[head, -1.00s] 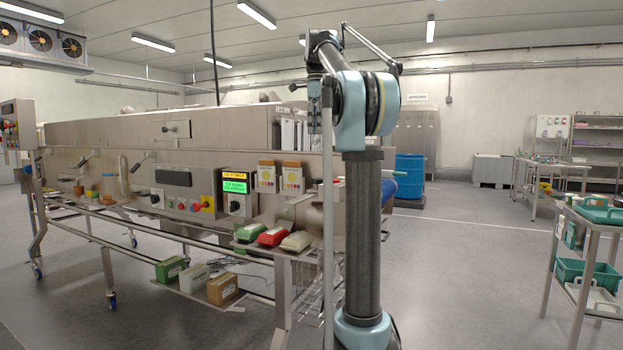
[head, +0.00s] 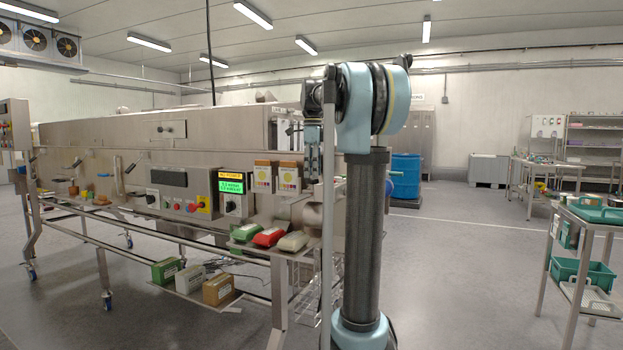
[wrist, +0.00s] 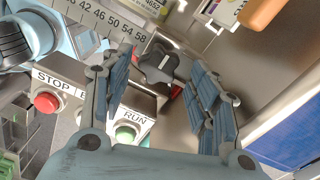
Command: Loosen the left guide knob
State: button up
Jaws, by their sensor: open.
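In the wrist view a black clamp-like knob (wrist: 158,66) sits on a metal part beside the end of a numbered scale (wrist: 92,20). It looks like a guide knob; I cannot tell from this view whether it is the left one. My gripper (wrist: 160,75) is open, its two blue-padded fingers on either side of the knob in the picture. I see no clear contact, and the gap in depth is hard to judge. In the head view my gripper (head: 313,165) hangs pointing down at the near end of the steel conveyor tunnel (head: 220,130), and the knob is not visible there.
A button box with a red STOP button (wrist: 47,102) and a green RUN button (wrist: 125,133) lies close below the knob in the wrist view. Green, red and pale packs (head: 268,237) rest on a shelf at the conveyor.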

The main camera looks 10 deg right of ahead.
jog(key=shift+f, duration=0.95)
jog(key=c, duration=1.1)
jog(key=shift+o, duration=0.2)
